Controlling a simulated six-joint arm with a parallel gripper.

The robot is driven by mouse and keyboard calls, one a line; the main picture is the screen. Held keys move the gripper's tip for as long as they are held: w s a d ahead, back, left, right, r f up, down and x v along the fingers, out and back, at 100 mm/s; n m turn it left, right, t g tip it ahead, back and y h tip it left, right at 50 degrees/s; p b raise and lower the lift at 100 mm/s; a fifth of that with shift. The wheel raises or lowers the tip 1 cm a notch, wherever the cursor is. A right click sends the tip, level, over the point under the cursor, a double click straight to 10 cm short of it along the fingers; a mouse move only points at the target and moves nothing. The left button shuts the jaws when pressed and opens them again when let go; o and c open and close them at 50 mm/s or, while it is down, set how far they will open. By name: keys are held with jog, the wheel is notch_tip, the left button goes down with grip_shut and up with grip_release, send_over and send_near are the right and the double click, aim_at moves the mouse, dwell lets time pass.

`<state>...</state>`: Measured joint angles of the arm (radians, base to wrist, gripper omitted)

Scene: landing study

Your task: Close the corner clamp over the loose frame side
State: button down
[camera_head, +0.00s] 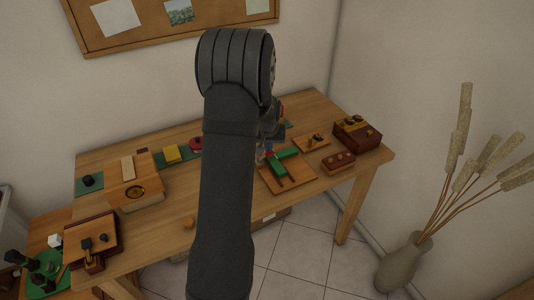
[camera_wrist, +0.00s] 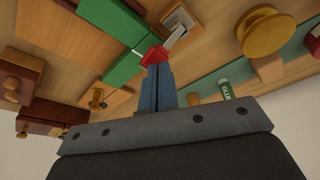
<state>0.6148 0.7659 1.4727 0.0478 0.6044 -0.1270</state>
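In the wrist view my gripper (camera_wrist: 154,70) has its two blue fingers close together, with a red handle-like part (camera_wrist: 151,54) at their tips. A pale metal bar (camera_wrist: 176,39) runs from this red part, which looks like the corner clamp's handle. Green frame sides (camera_wrist: 118,18) lie beside it, with another green piece (camera_wrist: 125,66) nearer. In the head view the green frame side (camera_head: 286,153) lies on a wooden board (camera_head: 304,179), and red shows beside it near my gripper (camera_head: 265,152). My arm and fingers hide much of the clamp; its seating over the side cannot be made out.
Dark red boxes (camera_head: 356,135) and a smaller box (camera_head: 338,162) stand right of the board. A round wooden knob (camera_wrist: 266,32) and a glue bottle (camera_wrist: 226,90) show in the wrist view. A yellow block (camera_head: 172,155) and wooden block (camera_head: 140,192) stand left.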

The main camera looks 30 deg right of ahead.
jog(key=shift+f, duration=0.45)
jog(key=shift+r, duration=3.55)
jog(key=shift+f, duration=0.1)
notch_tip(320, 180, down, 7)
jog(key=shift+r, duration=0.1)
jog(key=shift+r, duration=0.1)
